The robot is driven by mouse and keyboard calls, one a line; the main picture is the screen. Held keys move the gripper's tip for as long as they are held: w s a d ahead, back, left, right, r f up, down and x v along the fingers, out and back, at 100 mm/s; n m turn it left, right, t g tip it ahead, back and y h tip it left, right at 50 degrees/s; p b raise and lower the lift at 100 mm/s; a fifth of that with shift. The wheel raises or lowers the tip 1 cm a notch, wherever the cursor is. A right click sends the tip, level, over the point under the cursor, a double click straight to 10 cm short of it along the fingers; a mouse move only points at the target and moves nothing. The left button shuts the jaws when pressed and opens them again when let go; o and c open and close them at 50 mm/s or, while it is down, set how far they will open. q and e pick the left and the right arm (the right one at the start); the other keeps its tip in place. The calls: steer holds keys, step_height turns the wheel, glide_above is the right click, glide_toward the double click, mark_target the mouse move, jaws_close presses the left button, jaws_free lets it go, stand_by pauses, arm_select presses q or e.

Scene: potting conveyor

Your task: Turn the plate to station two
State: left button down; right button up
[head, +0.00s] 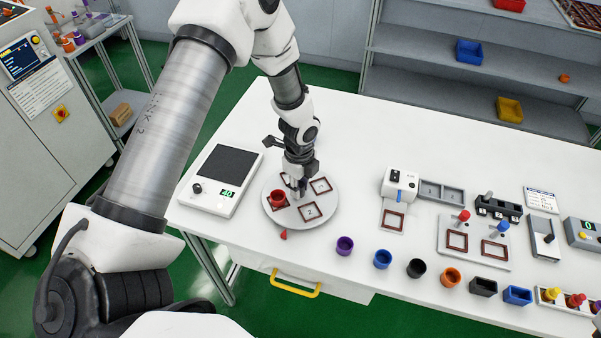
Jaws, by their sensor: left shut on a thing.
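The round grey plate (312,222) lies on the white table, left of its middle. It carries square station frames with dark red borders; one frame (310,212) at the front is marked 2, and another (320,185) lies at the right. A red cup (278,198) stands on the plate's left side. A small red pointer (283,235) lies on the table just in front of the plate's rim. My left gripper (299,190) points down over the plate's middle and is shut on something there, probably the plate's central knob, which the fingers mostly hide. My right gripper is not in view.
A scale (220,178) stands left of the plate. Several coloured cups, such as a purple one (344,246), line the front edge at right. A white dispenser (399,186) and a two-lever fixture (474,243) stand further right. The table behind the plate is clear.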

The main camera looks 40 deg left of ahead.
arm_select(q)
steer(key=shift+s+f+m+p, duration=0.1)
steer(key=shift+s+m+p, duration=0.1)
steer(key=shift+m, duration=0.4)
steer(key=shift+s+f+m+p, duration=0.1)
steer(key=shift+m+p, duration=0.1)
steer(key=shift+m, duration=1.8)
steer(key=shift+m+p, duration=0.4)
steer(key=shift+m, duration=1.3)
steer(key=c, duration=0.9)
jaws_free()
steer(key=shift+w, duration=0.2)
